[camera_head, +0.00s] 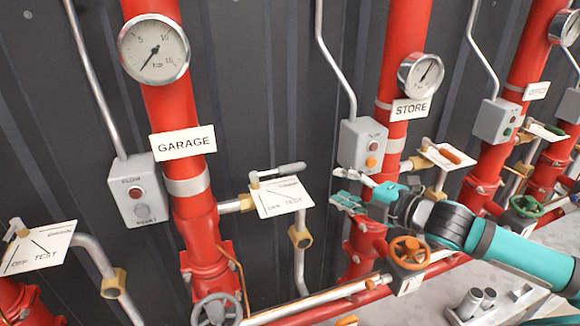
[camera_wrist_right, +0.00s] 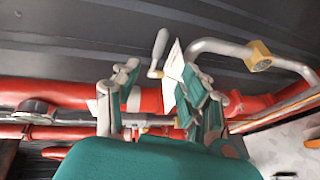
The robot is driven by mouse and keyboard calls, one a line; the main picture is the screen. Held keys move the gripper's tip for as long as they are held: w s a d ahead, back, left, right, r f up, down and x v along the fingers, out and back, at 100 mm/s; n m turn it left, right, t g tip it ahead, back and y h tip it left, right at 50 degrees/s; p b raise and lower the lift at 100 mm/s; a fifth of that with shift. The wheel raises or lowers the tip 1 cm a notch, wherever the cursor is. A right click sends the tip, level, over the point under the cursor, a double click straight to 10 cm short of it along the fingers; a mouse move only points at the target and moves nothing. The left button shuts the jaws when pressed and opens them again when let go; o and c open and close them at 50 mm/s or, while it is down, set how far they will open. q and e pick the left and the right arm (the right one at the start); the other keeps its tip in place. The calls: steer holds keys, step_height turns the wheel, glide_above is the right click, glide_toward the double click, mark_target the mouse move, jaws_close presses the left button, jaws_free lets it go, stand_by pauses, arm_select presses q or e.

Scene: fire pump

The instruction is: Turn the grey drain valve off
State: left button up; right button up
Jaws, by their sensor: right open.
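The grey drain lever (camera_head: 284,171) sits on top of a white OFF/TEST plate (camera_head: 286,198), just right of the red GARAGE pipe. It lies roughly level and points right in the head view. My right gripper (camera_head: 352,198) is to the right of the lever, apart from it, with its fingers toward the left. In the right wrist view, my right gripper (camera_wrist_right: 165,95) is open and empty. A grey lever (camera_wrist_right: 158,52) and the edge of a white plate (camera_wrist_right: 172,76) show beyond and between its fingers. My left gripper is not in view.
The STORE valve plate (camera_head: 441,156) with its orange-red lever is behind and right of my gripper. An orange handwheel (camera_head: 409,251) is below my right wrist. A grey handwheel (camera_head: 216,309) is low on the GARAGE pipe. A grey switch box (camera_head: 362,146) is just above my gripper.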

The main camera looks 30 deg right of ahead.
mark_target(297, 167)
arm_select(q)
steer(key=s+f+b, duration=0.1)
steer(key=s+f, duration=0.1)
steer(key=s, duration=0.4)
arm_select(e)
steer(key=b+x, duration=0.3)
steer(key=x, duration=0.6)
steer(key=shift+w+a+f, duration=0.1)
steer(key=shift+w+f, duration=0.05)
steer(key=shift+w, duration=0.05)
steer(key=shift+x, duration=0.95)
steer(key=shift+w, duration=0.45)
steer(key=shift+w+a, duration=0.1)
steer(key=shift+w, duration=0.35)
steer(key=shift+p+x, duration=0.55)
steer(key=shift+x, duration=0.3)
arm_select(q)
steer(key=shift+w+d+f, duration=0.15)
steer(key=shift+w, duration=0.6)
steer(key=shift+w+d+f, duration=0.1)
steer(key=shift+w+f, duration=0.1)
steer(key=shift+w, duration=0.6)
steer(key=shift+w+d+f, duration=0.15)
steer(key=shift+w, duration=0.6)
arm_select(e)
steer(key=shift+w+a+f, duration=0.1)
steer(key=shift+w+f, duration=0.1)
steer(key=shift+w, duration=0.4)
